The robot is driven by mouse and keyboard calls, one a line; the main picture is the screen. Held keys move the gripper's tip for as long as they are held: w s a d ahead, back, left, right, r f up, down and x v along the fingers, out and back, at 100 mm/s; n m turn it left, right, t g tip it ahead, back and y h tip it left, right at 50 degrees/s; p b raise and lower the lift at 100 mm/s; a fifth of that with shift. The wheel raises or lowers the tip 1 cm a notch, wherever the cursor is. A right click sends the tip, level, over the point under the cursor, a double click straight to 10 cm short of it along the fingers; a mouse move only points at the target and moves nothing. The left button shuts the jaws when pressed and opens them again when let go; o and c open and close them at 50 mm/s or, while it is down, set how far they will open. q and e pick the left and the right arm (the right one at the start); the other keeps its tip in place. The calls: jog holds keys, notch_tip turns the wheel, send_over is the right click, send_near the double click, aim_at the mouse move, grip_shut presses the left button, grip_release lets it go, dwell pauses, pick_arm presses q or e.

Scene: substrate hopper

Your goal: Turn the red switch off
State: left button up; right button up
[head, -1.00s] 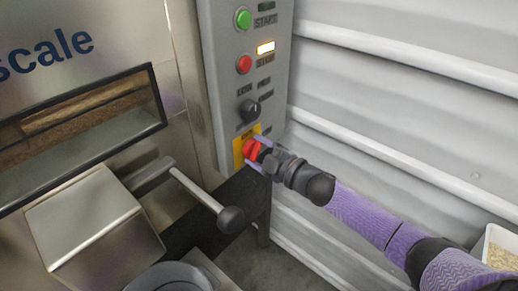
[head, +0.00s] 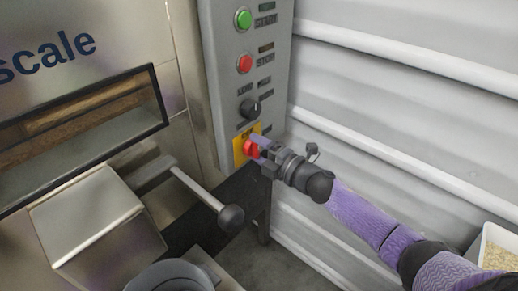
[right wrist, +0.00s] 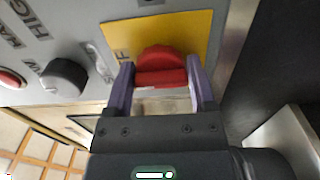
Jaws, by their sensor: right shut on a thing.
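The red switch (head: 249,148) sits on a yellow plate (head: 238,154) low on the grey control panel (head: 222,90). It also shows in the right wrist view (right wrist: 160,60), on the yellow plate (right wrist: 190,28). My right gripper (head: 257,147) reaches it from the right. In the right wrist view its purple fingers (right wrist: 160,78) stand on either side of the red knob, shut on it. The fingers partly hide the switch in the head view. My left gripper is out of view.
Above the switch are a black selector knob (head: 250,110), a red stop button (head: 244,64) and a green start button (head: 243,19). A metal lever with a black ball (head: 231,218) sticks out below left. A corrugated wall (head: 400,90) bounds the right.

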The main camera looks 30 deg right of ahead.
jog(key=shift+f, duration=0.1)
dwell(0.3)
jog(key=o, duration=1.2)
jog(key=p+v, duration=0.3)
jog(key=v, duration=0.7)
jog(key=shift+p, duration=0.3)
